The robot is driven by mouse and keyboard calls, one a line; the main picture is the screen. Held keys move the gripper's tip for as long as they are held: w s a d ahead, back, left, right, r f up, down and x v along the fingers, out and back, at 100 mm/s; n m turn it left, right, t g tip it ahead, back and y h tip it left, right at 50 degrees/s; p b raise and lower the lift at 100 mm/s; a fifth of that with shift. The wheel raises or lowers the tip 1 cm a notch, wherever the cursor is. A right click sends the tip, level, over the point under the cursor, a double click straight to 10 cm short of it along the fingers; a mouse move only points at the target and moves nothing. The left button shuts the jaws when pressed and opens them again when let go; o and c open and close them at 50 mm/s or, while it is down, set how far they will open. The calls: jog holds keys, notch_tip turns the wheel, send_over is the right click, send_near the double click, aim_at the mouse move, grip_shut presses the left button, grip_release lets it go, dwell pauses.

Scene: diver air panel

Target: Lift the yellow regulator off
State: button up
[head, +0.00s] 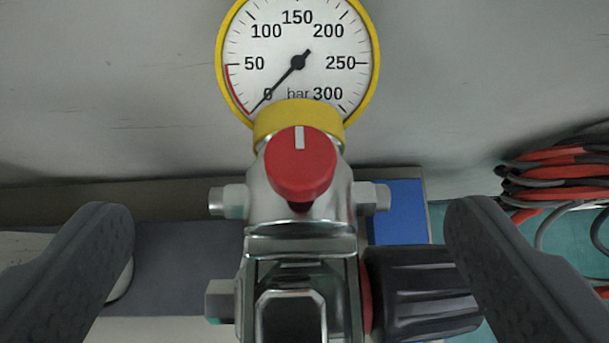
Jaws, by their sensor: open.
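The yellow regulator (300,195) stands in the middle of the head view, with a silver body, a yellow collar and a red knob (300,162) with a white mark. A yellow-rimmed gauge (297,62) marked in bar sits above it, its needle at 0. A black ribbed handwheel (422,293) sticks out at its lower right. My gripper (288,262) is open. One dark finger is left of the regulator and the other is right of it, by the handwheel. Both look apart from the silver body. The regulator's lower end is cut off by the frame.
Coiled red and grey hoses (560,175) lie at the right on a teal surface. A blue flat piece (400,205) shows behind the regulator, beside a dark grey strip (180,265). A plain grey surface fills the background.

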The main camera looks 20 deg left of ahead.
aim_at(305, 223)
jog(key=x, duration=0.3)
jog(key=b+x, duration=0.1)
jog(key=shift+w+d+f, duration=0.15)
jog(key=shift+d+f, duration=0.05)
jog(key=shift+f, duration=0.05)
jog(key=c, duration=1.5)
jog(key=shift+d+r+p, duration=0.2)
jog(key=shift+r+p, duration=0.15)
jog(key=shift+r, duration=0.6)
jog(key=shift+d+r+p, duration=0.2)
jog(key=shift+r+p, duration=0.1)
jog(key=shift+r, duration=0.6)
jog(key=d, duration=0.5)
jog(key=w+d+p, duration=0.1)
jog(key=d, duration=1.1)
jog(key=shift+w+d+p, duration=0.1)
jog(key=shift+w+p, duration=0.2)
jog(key=shift+p, duration=0.05)
